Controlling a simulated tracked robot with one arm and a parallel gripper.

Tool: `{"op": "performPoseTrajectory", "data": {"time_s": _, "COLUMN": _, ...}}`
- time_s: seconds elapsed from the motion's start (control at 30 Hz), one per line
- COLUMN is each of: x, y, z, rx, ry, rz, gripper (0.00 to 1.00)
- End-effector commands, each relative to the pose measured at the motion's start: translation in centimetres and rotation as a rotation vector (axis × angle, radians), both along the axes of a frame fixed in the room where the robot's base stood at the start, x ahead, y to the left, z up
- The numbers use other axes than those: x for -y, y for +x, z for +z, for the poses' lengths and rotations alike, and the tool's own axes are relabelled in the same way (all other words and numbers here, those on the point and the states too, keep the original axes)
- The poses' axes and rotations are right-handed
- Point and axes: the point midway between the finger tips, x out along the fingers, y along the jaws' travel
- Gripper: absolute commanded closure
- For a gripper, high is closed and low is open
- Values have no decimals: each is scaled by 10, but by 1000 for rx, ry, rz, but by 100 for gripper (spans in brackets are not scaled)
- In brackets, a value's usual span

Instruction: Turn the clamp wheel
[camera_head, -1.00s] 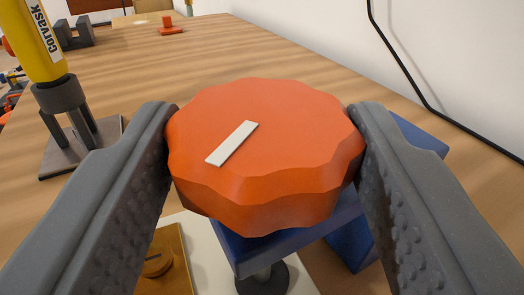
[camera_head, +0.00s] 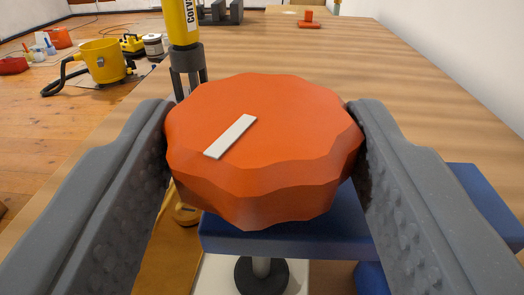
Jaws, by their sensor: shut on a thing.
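The clamp wheel (camera_head: 270,130) is a large orange knob with a scalloped rim and a white bar mark on its top face. The mark slants from lower left to upper right. My gripper (camera_head: 264,135) is shut on the wheel, one finger against its left side and one against its right. The wheel sits above a blue clamp body (camera_head: 290,238), which is partly hidden by the wheel and the right finger. A dark round foot (camera_head: 262,275) on a grey stem shows below the blue body.
A yellow bottle-like tool in a grey stand (camera_head: 183,45) stands just beyond the wheel on the left. A brown block with a knob (camera_head: 172,250) lies below. The wooden table (camera_head: 370,85) is mostly clear beyond. A yellow vacuum (camera_head: 100,62) stands on the floor at left.

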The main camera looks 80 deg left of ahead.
Motion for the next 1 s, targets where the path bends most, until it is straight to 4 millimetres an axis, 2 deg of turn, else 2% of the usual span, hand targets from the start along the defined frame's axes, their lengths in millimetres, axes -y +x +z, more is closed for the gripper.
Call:
{"op": "performPoseTrajectory", "data": {"time_s": 0.4, "x": 0, "y": 3, "z": 2, "rx": 4, "ry": 2, "rz": 100, "gripper": 72}}
{"op": "performPoseTrajectory", "data": {"time_s": 1.0, "x": 0, "y": 2, "z": 3, "rx": 3, "ry": 4, "rz": 120, "gripper": 72}}
